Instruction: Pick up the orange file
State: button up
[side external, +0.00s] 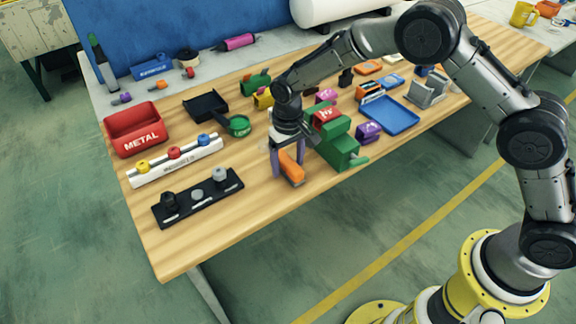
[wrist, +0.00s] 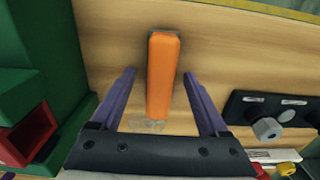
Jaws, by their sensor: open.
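The orange file (side external: 291,168) lies on the wooden table near its front edge, just left of the green vise-like block. In the wrist view the orange file (wrist: 162,75) is a long rounded bar, lying lengthwise between the two purple fingers of my gripper (wrist: 157,85). The fingers are spread apart, with visible gaps on both sides of the file. In the side view my gripper (side external: 287,162) points down over the file, and part of the file is hidden behind a finger. Whether the fingertips touch the table is unclear.
The green block (side external: 338,146) stands close to the right of my gripper. A black rack with knobs (side external: 197,197) lies to the left, near a white strip with coloured knobs (side external: 177,159). A red METAL bin (side external: 133,128) stands farther left. A blue tray (side external: 389,115) is at the right.

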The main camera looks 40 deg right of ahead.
aim_at(289, 161)
grip_shut()
dwell(0.4)
jog(key=shift+r, duration=0.1)
jog(key=shift+r, duration=0.55)
notch_tip(289, 161, up, 2)
jog(key=shift+s+r, duration=0.1)
jog(key=shift+r, duration=0.1)
jog(key=s+r, duration=0.1)
jog(key=s+d+r, duration=0.1)
jog(key=s+r, duration=0.2)
jog(key=r, duration=0.1)
jog(key=shift+s+d+r, duration=0.15)
jog(key=shift+d, duration=0.15)
jog(key=s+d+r, duration=0.3)
jog(key=s+r, duration=0.1)
jog(key=s, duration=0.4)
jog(key=shift+s, duration=0.4)
